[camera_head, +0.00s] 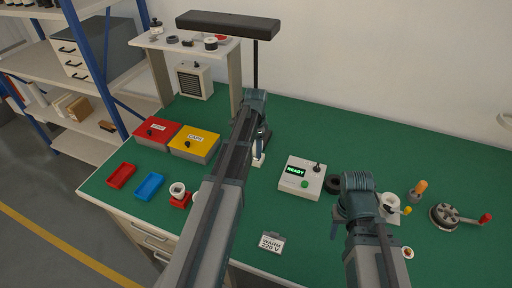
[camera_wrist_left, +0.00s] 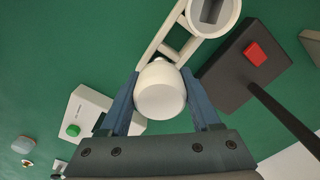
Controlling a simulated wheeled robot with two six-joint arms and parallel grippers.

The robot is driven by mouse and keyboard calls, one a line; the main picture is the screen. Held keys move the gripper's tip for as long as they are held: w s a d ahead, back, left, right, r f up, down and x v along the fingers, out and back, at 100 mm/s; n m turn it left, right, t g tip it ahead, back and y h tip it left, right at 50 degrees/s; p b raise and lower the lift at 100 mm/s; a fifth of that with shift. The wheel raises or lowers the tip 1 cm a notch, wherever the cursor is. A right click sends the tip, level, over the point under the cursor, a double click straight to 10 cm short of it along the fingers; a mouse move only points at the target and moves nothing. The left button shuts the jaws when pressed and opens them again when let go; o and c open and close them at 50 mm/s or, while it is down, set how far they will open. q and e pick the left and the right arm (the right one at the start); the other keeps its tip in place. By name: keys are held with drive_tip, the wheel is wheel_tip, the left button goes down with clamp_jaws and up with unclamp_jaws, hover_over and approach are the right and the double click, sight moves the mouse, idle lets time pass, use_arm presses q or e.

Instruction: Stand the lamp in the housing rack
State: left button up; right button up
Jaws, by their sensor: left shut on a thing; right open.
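My left gripper (camera_head: 260,146) is shut on a white rounded lamp (camera_wrist_left: 160,92), seen between its blue fingers in the left wrist view. In that view a pale ladder-like frame with a round, hollow end (camera_wrist_left: 190,40) lies just beyond the lamp; I cannot tell if they touch or if this is the housing rack. In the head view my arm hides most of this spot, and only a small white part (camera_head: 258,159) shows below the gripper. My right gripper (camera_head: 350,222) is open over the right part of the bench, its fingers partly hidden by its wrist.
A tester reading READY (camera_head: 302,178) stands right of my left gripper. A black base with a red button (camera_wrist_left: 245,62) is close to the lamp. Red (camera_head: 158,131) and yellow (camera_head: 194,144) boxes stand left. A hand-crank wheel (camera_head: 446,216) is far right. The back right bench is clear.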

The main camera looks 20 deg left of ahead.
use_arm(q)
drive_tip(key=shift+f+b, duration=0.8)
use_arm(e)
drive_tip(key=shift+f, duration=0.85)
use_arm(q)
drive_tip(key=o, duration=1.4)
drive_tip(key=shift+r, duration=0.2)
use_arm(e)
drive_tip(key=shift+r, duration=0.2)
use_arm(q)
wheel_tip(320, 180, up, 14)
drive_tip(key=p, duration=1.4)
drive_tip(key=shift+f, duration=0.2)
use_arm(e)
wheel_tip(320, 180, up, 14)
drive_tip(key=shift+f, duration=0.2)
use_arm(q)
drive_tip(key=shift+f, duration=0.1)
drive_tip(key=s+d+n+y, duration=0.1)
drive_tip(key=s+d+n, duration=0.4)
drive_tip(key=s+d, duration=1.6)
drive_tip(key=d+b, duration=0.1)
drive_tip(key=d, duration=0.3)
drive_tip(key=shift+s+d+f+n, duration=0.2)
drive_tip(key=shift+s+f+n, duration=0.1)
drive_tip(key=shift+s, duration=0.1)
use_arm(e)
drive_tip(key=shift+f, duration=0.45)
